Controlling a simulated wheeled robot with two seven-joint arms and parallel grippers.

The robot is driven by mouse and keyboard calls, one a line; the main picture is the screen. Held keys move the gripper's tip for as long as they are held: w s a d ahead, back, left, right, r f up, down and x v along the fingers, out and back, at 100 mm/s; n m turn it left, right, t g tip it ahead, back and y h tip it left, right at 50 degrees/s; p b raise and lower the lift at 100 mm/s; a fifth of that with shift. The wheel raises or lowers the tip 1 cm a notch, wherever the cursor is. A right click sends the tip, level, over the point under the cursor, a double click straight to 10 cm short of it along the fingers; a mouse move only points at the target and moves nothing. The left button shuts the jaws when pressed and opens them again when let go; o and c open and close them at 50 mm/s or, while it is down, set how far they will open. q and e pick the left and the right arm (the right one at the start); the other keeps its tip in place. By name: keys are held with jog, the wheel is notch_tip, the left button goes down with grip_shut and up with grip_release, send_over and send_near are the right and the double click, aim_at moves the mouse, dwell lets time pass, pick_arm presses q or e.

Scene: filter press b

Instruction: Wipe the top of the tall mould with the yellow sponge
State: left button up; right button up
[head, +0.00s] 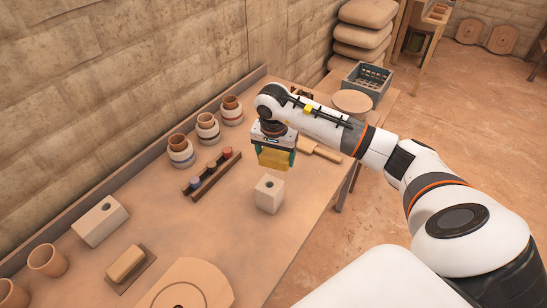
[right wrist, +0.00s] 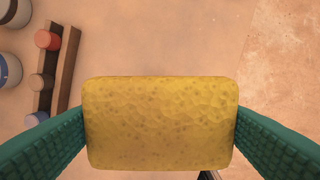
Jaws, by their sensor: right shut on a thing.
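The yellow sponge (head: 273,159) is held between the teal fingers of my right gripper (head: 274,156), above the table. It fills the lower middle of the right wrist view (right wrist: 160,123), with a finger pressed on each side. A pale block-shaped mould (head: 269,195) with a round hole in its top stands upright on the table, just below and in front of the sponge. The sponge is apart from it. The mould does not show in the right wrist view. A second, longer pale mould (head: 100,221) with a hole lies at the left. My left gripper is out of view.
A dark rack (head: 212,176) with small coloured stoppers is left of my gripper, with several banded jars (head: 207,127) behind. A wooden paddle (head: 322,151) lies to the right. A tan block on a board (head: 127,264) and a round slab (head: 186,287) are nearer. Table around the mould is clear.

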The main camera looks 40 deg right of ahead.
jog(key=shift+r+p, duration=0.35)
jog(key=shift+r, duration=0.55)
jog(key=shift+a+r, duration=0.1)
jog(key=shift+r, duration=0.1)
